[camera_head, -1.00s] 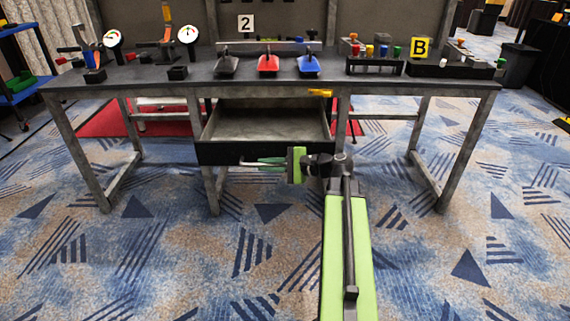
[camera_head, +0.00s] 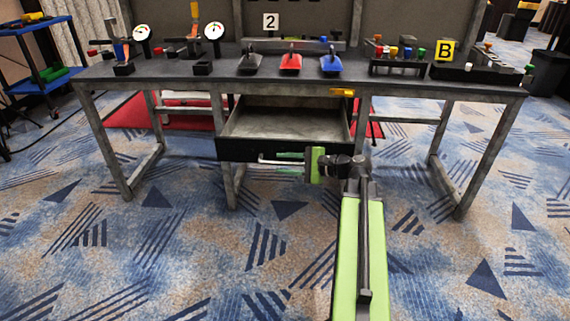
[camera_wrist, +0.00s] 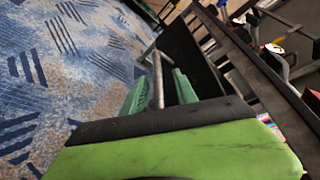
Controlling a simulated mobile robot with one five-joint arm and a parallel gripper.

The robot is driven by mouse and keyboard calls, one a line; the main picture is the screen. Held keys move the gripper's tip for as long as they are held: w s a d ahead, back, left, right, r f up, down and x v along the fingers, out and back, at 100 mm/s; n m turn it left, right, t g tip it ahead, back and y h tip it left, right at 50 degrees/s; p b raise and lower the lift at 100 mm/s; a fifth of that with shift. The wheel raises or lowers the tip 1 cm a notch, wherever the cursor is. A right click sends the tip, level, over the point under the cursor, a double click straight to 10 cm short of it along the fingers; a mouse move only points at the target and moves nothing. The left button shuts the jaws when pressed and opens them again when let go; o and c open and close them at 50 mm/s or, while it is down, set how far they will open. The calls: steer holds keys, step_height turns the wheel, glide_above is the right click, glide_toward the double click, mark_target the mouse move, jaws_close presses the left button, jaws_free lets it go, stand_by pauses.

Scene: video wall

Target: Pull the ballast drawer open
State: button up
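The drawer (camera_head: 232,149) under the workbench stands pulled out, with its empty inside visible from above. Its front is black, with a pale bar handle (camera_head: 268,160) on it. My gripper (camera_head: 278,162) is at the right part of this handle, one green finger above and one below. In the wrist view the two green fingers (camera_wrist: 158,92) stand apart on either side of the handle bar (camera_wrist: 157,78). A gap shows between the bar and the right finger, so the gripper looks open around the handle. The black drawer front also shows in the wrist view (camera_wrist: 190,55).
The workbench (camera_head: 225,68) carries gauges, red and blue levers (camera_head: 290,64) and coloured buttons. Bench legs (camera_head: 229,185) stand beside the drawer. The patterned carpet in front is clear.

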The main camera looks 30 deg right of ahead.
steer(key=p+v, duration=0.3)
steer(key=v, duration=1.4)
steer(key=shift+p, duration=0.35)
steer(key=shift+s+d+r, duration=0.1)
steer(key=shift+s+d, duration=0.05)
